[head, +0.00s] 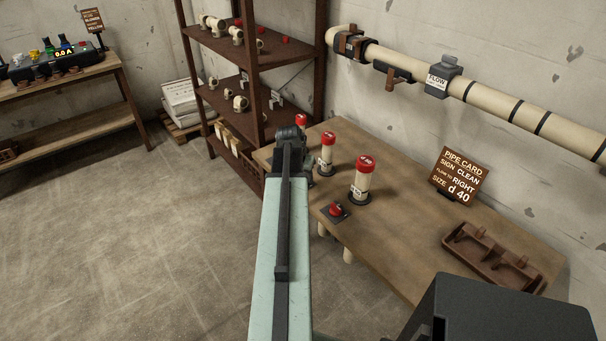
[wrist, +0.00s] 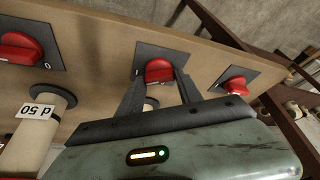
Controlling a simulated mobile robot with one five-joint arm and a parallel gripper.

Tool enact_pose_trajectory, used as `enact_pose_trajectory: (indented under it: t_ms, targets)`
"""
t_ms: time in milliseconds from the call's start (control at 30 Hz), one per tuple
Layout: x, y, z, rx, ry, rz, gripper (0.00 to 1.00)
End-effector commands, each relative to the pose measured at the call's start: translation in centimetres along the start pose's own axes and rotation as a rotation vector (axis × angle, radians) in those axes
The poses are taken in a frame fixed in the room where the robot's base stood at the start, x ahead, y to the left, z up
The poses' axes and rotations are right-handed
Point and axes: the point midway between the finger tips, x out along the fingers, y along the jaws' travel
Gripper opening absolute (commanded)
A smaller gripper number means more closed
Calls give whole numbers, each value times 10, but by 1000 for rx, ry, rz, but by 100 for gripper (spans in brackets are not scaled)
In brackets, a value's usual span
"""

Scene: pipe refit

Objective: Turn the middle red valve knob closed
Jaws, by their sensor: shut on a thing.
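In the wrist view the middle red valve knob (wrist: 158,70) sits on a black plate (wrist: 150,51) on the tan table edge. My gripper (wrist: 160,82) is shut on this knob, with one dark finger on each side. How far the knob is turned is hard to tell. A left red knob (wrist: 18,47) and a right red knob (wrist: 236,86) sit on their own black plates, apart from my fingers. In the head view one red knob (head: 336,209) shows at the table front; my arm hides the middle knob and my fingertips.
Red-capped pipe pieces (head: 362,180) stand on the table (head: 420,240) near the knobs. A pipe piece labelled d 50 (wrist: 35,125) is close to my gripper's left. A sign (head: 460,174) and a brown tray (head: 487,250) are further right. A brown shelf (head: 258,80) rises behind.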

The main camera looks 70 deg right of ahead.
Motion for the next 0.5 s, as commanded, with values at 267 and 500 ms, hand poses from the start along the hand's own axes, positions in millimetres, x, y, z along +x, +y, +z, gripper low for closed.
enact_pose_trajectory:
  t_ms: [267, 500]
  targets:
    - [0, 5, 2, -238, -9, -96, 1]
    - [0, 7, 1, -448, -9, -183, 1]
